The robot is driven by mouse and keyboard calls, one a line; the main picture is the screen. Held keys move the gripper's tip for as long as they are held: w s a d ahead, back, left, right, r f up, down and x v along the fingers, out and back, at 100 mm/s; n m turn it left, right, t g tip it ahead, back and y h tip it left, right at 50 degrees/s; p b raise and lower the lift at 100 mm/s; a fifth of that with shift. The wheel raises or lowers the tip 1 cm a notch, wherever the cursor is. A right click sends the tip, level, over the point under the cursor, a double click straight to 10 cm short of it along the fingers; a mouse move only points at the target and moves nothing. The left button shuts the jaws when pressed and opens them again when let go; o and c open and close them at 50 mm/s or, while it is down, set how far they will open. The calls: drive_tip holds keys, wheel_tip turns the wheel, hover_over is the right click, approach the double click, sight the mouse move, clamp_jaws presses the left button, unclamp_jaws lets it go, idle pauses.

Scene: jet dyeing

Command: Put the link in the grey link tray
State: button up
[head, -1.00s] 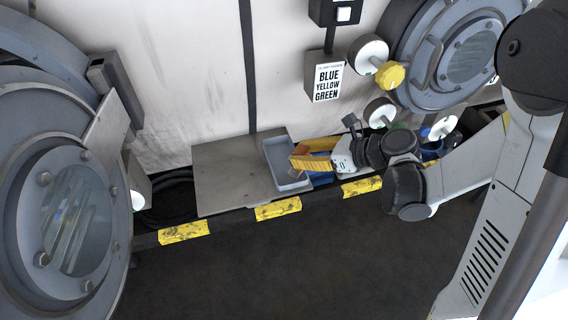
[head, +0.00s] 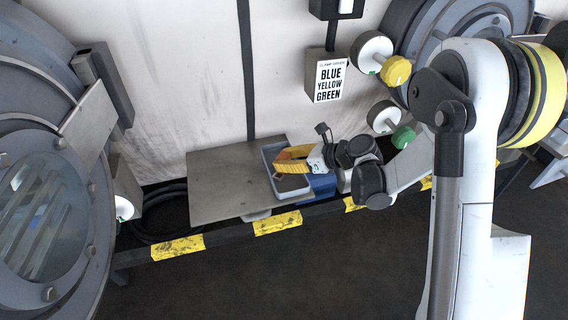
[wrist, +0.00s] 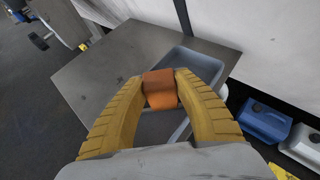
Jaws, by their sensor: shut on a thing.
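My gripper (head: 279,160) has yellow ribbed fingers and hangs over the grey link tray (head: 268,150) in the head view. In the wrist view the fingertips (wrist: 161,84) are shut on the link (wrist: 160,95), an orange-brown block. The grey link tray (wrist: 213,62) lies behind and below the link there, and the link and fingers cover part of it. The link looks held above the tray, but its height over the floor of the tray is hard to tell.
The tray stands on a bare grey metal table (head: 222,185), clear to its left. A blue container (wrist: 264,120) and a grey container (wrist: 303,146) stand right of the tray in the wrist view. A label box (head: 327,78) hangs on the wall behind.

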drive_tip(key=shift+r, duration=0.1)
drive_tip(key=o, duration=1.2)
drive_tip(key=shift+c, duration=0.2)
